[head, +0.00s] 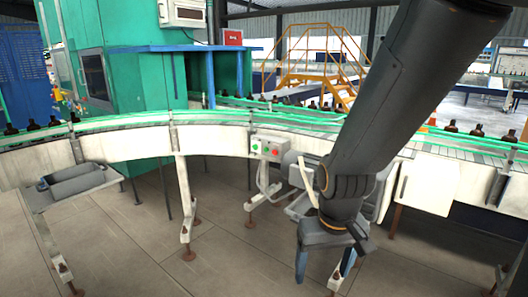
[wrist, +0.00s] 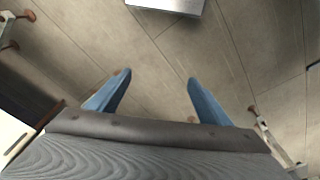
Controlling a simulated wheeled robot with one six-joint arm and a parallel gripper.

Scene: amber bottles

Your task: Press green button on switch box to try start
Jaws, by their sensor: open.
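The switch box (head: 269,149) is a small pale box on the side of the curved conveyor in the head view. Its green button (head: 256,145) is on the left of its face, with a red button (head: 274,151) to the right. My gripper (head: 302,270) hangs low, pointing down, to the right of and below the box, apart from it. In the wrist view its two blue fingers (wrist: 155,90) are spread over the floor with nothing between them. The switch box is not identifiable in the wrist view.
The conveyor (head: 215,140) with green rails curves across the scene and carries several amber bottles (head: 450,128). Its support legs (head: 184,205) stand on the floor. A grey tray on a stand (head: 78,187) is at the left. The floor (head: 130,240) between is clear.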

